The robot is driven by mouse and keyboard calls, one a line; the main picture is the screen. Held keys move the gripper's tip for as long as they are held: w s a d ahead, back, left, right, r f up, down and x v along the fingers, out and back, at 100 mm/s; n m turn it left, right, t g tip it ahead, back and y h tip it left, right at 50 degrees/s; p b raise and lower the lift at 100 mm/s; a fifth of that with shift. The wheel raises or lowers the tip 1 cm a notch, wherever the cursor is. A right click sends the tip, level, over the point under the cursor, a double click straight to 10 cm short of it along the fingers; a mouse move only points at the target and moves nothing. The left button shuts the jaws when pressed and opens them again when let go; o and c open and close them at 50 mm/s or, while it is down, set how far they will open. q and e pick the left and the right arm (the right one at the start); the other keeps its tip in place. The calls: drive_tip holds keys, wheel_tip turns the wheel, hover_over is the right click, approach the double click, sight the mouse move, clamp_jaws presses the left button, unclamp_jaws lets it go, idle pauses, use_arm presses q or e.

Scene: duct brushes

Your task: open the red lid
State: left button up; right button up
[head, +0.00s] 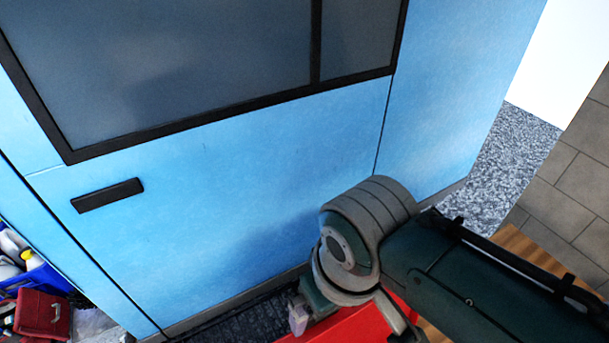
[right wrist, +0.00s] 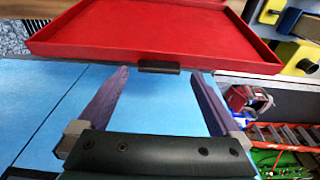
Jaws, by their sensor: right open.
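The red lid (right wrist: 160,30) fills the upper right wrist view as a wide, shallow red panel with raised edges. A small black handle (right wrist: 158,66) sits on its near edge. My right gripper (right wrist: 158,75) is open, its two fingers on either side of the handle; the picture does not show whether they touch it. In the head view, part of a red surface (head: 345,328) shows at the bottom, mostly hidden behind my right arm. My left gripper is in neither view.
A blue van side (head: 250,170) with a dark window and black door handle (head: 107,195) stands close by the arm. A red toolbox (head: 42,314) and a blue bin lie at lower left. An orange ladder (right wrist: 285,137) shows in the right wrist view.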

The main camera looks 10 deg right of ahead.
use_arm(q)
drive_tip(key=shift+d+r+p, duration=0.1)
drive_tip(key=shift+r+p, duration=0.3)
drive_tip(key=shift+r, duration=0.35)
use_arm(e)
drive_tip(key=r, duration=0.5)
drive_tip(key=shift+s+d, duration=0.1)
drive_tip(key=shift+s, duration=0.25)
